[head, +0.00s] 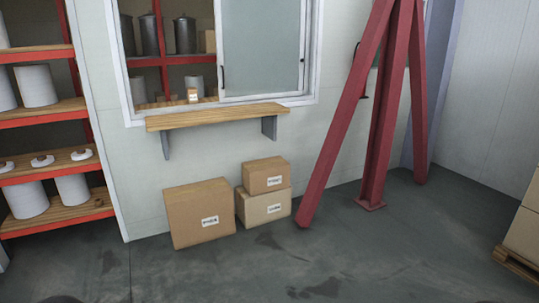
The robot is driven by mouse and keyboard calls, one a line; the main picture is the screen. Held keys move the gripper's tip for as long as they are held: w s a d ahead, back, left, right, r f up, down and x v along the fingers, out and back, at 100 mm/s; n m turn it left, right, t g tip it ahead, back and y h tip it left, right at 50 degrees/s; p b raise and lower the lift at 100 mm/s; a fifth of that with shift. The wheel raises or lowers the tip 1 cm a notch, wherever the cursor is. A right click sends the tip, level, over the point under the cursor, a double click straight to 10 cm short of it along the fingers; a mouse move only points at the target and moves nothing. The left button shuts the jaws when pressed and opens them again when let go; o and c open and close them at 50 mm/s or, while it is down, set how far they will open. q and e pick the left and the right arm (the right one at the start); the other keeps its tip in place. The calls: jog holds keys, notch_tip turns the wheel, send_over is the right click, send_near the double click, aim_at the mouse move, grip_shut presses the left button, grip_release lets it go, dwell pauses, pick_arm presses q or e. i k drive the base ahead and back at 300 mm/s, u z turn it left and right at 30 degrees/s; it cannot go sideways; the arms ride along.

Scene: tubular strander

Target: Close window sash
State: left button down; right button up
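The window sash (262,50) is a pale, glazed sliding panel in a white frame (314,50) set in the light wall. It covers the right part of the opening. A dark handle (222,77) sits on its left edge. The left part of the window is open, and shelves with dark grey canisters (185,35) show through it. A small labelled box (193,95) stands in the open part near the sill. Neither of my grippers shows in the head view.
A wooden ledge (215,115) on brackets juts out below the window. Several cardboard boxes (200,212) stand on the floor beneath it. A red steel frame (385,110) stands to the right. Red shelving (45,120) is at left. The grey floor in front is clear.

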aim_at(224, 99)
jog(key=z, duration=0.15)
jog(key=i, duration=1.6)
jog(key=z, duration=0.2)
jog(key=i, duration=2.85)
jog(key=u, duration=0.05)
